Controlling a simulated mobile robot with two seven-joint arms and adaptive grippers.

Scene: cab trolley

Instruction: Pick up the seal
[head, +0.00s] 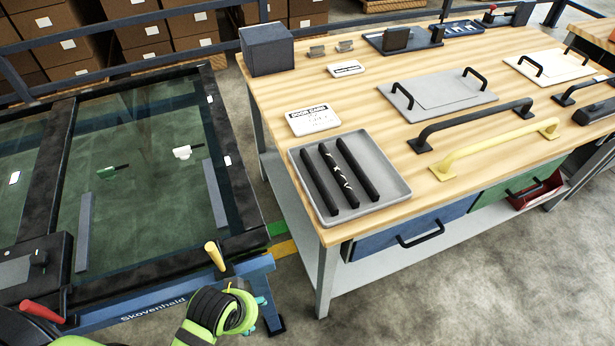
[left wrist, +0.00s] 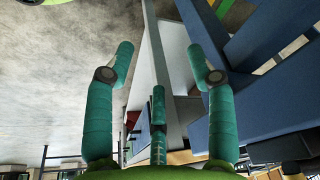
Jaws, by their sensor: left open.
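Three black strips (head: 341,174), the only things here that look like a seal, lie side by side in a grey tray (head: 397,193) at the near left corner of the wooden bench. White marks show between them. My left gripper (head: 260,303) is low at the bottom of the head view, left of the bench and below its top, mostly hidden behind my wrist. In the left wrist view its teal fingers (left wrist: 160,56) are spread, with nothing between them. The strips cannot be made out there. My right gripper is not in view.
A door card label (head: 313,120), a grey plate with handles (head: 445,95), and black and yellow (head: 487,146) bars lie on the bench (head: 375,85). A blue drawer (head: 405,232) is below. A glass-topped frame with a blue beam (head: 160,302) stands left. Bare floor lies in front.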

